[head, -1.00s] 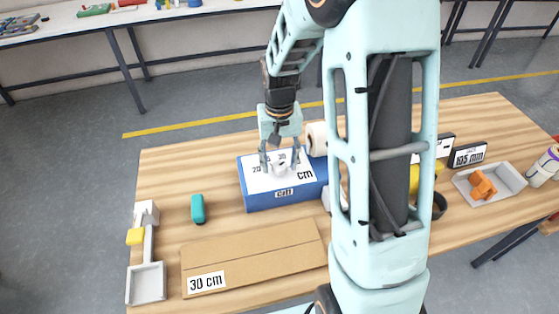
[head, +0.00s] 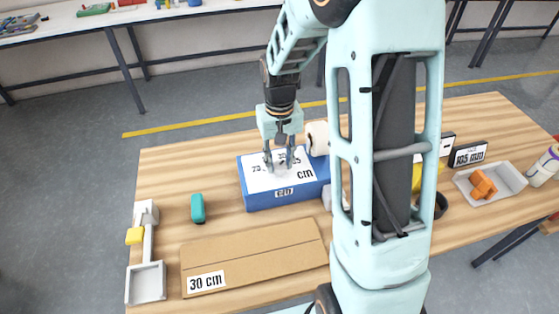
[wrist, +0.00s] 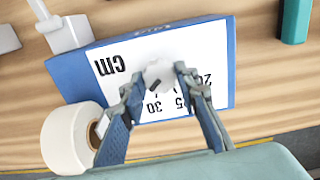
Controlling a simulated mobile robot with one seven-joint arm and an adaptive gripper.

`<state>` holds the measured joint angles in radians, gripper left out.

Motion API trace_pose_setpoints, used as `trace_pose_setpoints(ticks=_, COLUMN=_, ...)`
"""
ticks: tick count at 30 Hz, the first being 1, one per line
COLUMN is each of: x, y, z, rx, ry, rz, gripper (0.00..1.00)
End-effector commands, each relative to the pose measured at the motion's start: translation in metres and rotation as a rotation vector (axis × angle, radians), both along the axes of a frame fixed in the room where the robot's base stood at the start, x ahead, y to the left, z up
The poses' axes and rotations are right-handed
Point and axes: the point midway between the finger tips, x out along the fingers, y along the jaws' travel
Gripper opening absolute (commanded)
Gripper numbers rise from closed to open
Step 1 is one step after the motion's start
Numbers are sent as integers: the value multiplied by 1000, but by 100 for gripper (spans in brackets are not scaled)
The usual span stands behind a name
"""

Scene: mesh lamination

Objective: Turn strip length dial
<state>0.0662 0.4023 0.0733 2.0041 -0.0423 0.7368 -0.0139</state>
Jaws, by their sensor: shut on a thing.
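The strip length dial is a small whitish knob (wrist: 160,74) with a dark pointer mark, on the white face of a blue box (head: 285,196). Around it the face carries printed numbers, among them 20, 25 and 30, and "cm". In the wrist view the pointer mark lies toward the 30 side. My gripper (head: 279,166) reaches down onto the box top. In the wrist view its fingers (wrist: 155,82) stand on opposite sides of the knob and are shut on it. In the head view the fingers largely hide the knob.
A white roll (head: 317,138) stands close behind the box, near my gripper. A cardboard piece marked "30 cm" (head: 255,258) lies in front. A teal block (head: 197,208) is left of the box. A grey tray with orange pieces (head: 512,178) sits at right.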

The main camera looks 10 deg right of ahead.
Motion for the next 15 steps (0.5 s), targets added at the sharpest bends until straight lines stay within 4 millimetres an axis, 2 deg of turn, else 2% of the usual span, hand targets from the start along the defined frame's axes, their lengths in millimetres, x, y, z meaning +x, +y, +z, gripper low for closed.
trace_pose_setpoints(ticks=15, x=0, y=0, z=1, rx=0, ry=-1, rz=392, gripper=4)
